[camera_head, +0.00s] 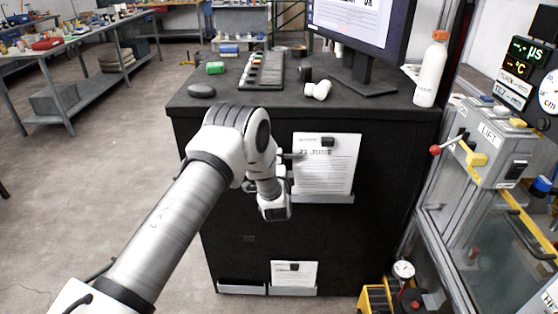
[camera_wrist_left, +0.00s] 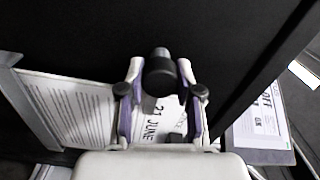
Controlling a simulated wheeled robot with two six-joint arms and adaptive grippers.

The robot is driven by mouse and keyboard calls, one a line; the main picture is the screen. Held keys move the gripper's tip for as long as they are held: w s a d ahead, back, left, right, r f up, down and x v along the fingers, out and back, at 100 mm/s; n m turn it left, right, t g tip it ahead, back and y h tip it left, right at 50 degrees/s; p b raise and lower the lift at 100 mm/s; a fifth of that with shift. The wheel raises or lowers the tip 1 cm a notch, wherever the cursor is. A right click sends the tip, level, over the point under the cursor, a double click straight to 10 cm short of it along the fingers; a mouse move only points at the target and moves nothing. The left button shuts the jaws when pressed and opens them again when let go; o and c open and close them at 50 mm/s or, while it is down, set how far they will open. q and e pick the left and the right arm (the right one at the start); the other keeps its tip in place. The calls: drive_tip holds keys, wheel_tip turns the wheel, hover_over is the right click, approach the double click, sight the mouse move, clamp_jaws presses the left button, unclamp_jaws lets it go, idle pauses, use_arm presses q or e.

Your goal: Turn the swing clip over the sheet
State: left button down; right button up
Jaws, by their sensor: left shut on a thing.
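The white sheet (camera_head: 325,172), headed with a date, stands upright against the dark front panel in a grey ledge. A small black clip (camera_head: 327,142) is at its top. My left gripper (camera_head: 284,160) is at the sheet's left edge, with its fingertips partly hidden by the wrist. In the left wrist view, the gripper (camera_wrist_left: 160,85) is shut on a dark round piece with a grey end (camera_wrist_left: 160,72), which looks like the swing clip. The printed sheet (camera_wrist_left: 75,108) passes behind the fingers there, with "21 JUNE" readable between them. My right gripper is out of view.
A second, lower sheet (camera_head: 292,272) is on the same panel. The cabinet top (camera_head: 225,103) holds a monitor (camera_head: 365,30), a white bottle (camera_head: 431,70) and small items. A lift control box (camera_head: 495,150) and glass guard are at the right. Open floor lies to the left.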

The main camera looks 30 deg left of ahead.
use_arm(q)
drive_tip(key=c, duration=0.8)
unclamp_jaws()
drive_tip(key=shift+o, duration=0.2)
drive_tip(key=v, duration=1.2)
drive_tip(key=s+d+f+g+h, duration=0.3)
drive_tip(key=s+f, duration=0.5)
drive_tip(key=f, duration=0.1)
drive_tip(key=s+d+f+g+h, duration=0.3)
drive_tip(key=s+d+f, duration=0.1)
drive_tip(key=s+f, duration=0.45)
drive_tip(key=s+d+f+n+g+h, duration=0.2)
drive_tip(key=s+d+n+g, duration=0.1)
drive_tip(key=s, duration=0.7)
drive_tip(key=s+d+f+n+g+h, duration=0.1)
drive_tip(key=s+d+f+n+g, duration=0.1)
drive_tip(key=s+n+g, duration=0.4)
drive_tip(key=s+d+n, duration=0.1)
drive_tip(key=s, duration=0.3)
drive_tip(key=shift+f+h, duration=0.3)
drive_tip(key=shift+h, duration=0.1)
